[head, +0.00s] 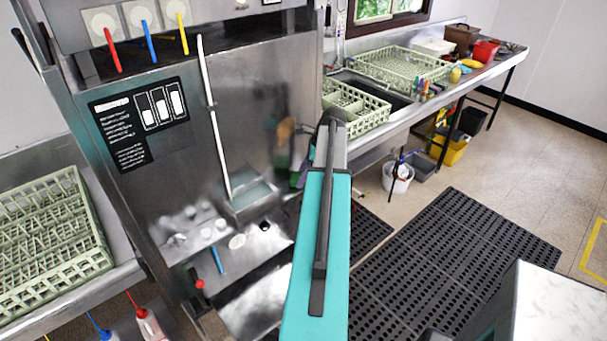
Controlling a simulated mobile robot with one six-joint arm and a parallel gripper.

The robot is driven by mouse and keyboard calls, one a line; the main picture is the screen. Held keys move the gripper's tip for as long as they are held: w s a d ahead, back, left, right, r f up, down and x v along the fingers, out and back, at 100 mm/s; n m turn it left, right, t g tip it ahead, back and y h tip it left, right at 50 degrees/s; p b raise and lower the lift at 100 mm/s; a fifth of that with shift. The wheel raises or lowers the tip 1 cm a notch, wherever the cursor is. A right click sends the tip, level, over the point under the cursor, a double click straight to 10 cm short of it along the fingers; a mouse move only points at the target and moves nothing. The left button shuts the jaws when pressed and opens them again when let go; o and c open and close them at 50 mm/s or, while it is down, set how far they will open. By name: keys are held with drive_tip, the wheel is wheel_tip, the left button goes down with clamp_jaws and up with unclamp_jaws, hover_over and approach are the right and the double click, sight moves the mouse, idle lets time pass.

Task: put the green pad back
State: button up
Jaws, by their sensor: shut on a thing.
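My teal arm stands upright in the middle of the head view and hides most of my gripper (301,176). A small part of the green pad (296,180) shows just left of the arm, in front of the steel machine. My gripper is shut on it. The fingers and the rest of the pad are hidden behind the arm. A row of small coloured things (424,86) stands on the far counter; I cannot tell whether it is where the pad belongs.
The steel machine (165,200) fills the left centre. Green racks stand at the left (50,245) and on the right counter (400,68). A white bucket (398,180) and a yellow bucket (453,150) are on the floor. Black mats (450,250) cover open floor at right.

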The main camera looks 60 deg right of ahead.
drive_tip(key=o, duration=1)
drive_tip(key=shift+f, duration=0.1)
drive_tip(key=shift+o, duration=0.2)
drive_tip(key=shift+r, duration=0.25)
drive_tip(key=b+v, duration=0.4)
drive_tip(key=v, duration=0.7)
drive_tip(key=shift+r, duration=0.4)
drive_tip(key=shift+s+d, duration=0.1)
drive_tip(key=shift+s, duration=0.1)
